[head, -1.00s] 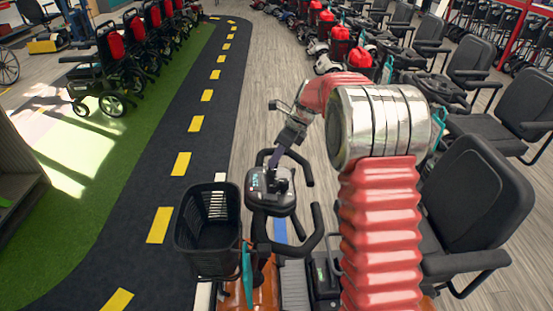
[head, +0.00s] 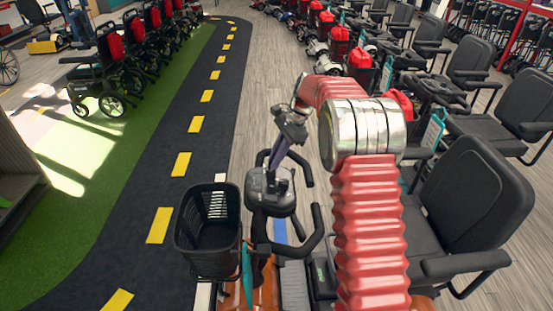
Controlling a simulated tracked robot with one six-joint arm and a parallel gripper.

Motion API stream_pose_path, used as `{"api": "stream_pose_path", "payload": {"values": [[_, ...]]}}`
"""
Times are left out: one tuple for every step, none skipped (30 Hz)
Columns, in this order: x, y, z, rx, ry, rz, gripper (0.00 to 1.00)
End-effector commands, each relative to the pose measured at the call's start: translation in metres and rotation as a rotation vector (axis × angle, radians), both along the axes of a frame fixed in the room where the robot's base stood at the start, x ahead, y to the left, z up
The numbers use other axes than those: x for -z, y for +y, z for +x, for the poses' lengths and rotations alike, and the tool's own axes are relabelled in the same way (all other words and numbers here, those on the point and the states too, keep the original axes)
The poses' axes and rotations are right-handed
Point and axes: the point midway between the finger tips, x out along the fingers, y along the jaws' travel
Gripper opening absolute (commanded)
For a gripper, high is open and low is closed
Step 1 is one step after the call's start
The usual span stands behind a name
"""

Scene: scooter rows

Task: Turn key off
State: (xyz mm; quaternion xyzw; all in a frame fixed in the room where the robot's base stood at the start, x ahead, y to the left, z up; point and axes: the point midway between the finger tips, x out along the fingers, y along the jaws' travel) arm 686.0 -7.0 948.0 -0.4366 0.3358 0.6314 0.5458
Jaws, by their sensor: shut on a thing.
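The nearest scooter's dark control console (head: 262,203) sits between black looped handlebars. Its small display (head: 256,182) looks dark, with no lit marks. My gripper (head: 275,178) points down onto the upper part of the console, on its right side. It is shut on the key, which is too small and too covered by the fingers to make out.
A black basket (head: 207,265) hangs on the scooter's front, left of the console. The scooter's black seat (head: 470,200) is at the right. More scooters stand in a row behind. A dark path with yellow dashes (head: 181,164) runs along the left.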

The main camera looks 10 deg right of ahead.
Motion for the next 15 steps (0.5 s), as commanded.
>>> {"api": "stream_pose_path", "payload": {"values": [[0.0004,-0.0008,0.001,-0.032,-0.006,-0.003,0.0],[0.0004,-0.0008,0.001,-0.052,-0.009,-0.003,0.0],[0.0002,-0.0006,0.0008,-0.075,-0.013,-0.004,0.0],[0.0,-0.0005,0.0009,-0.092,-0.015,-0.004,0.0],[-0.0002,-0.0005,0.0012,-0.107,-0.019,-0.004,0.0],[-0.0001,-0.0003,0.0014,-0.125,-0.021,-0.005,0.0],[-0.0001,-0.0003,0.0013,-0.136,-0.023,-0.005,0.0],[0.0,-0.0003,0.0012,-0.148,-0.024,-0.004,0.0],[0.0001,-0.0002,0.0011,-0.159,-0.025,-0.005,0.0],[0.0002,-0.0001,0.0011,-0.166,-0.026,-0.005,0.0],[0.0002,-0.0002,0.001,-0.174,-0.027,-0.005,0.0],[0.0001,-0.0002,0.0011,-0.181,-0.029,-0.005,0.0],[0.0001,-0.0002,0.0011,-0.185,-0.03,-0.006,0.0],[0.0001,-0.0002,0.0011,-0.188,-0.03,-0.006,0.0],[0.0,-0.0002,0.0011,-0.191,-0.03,-0.006,0.0]]}}
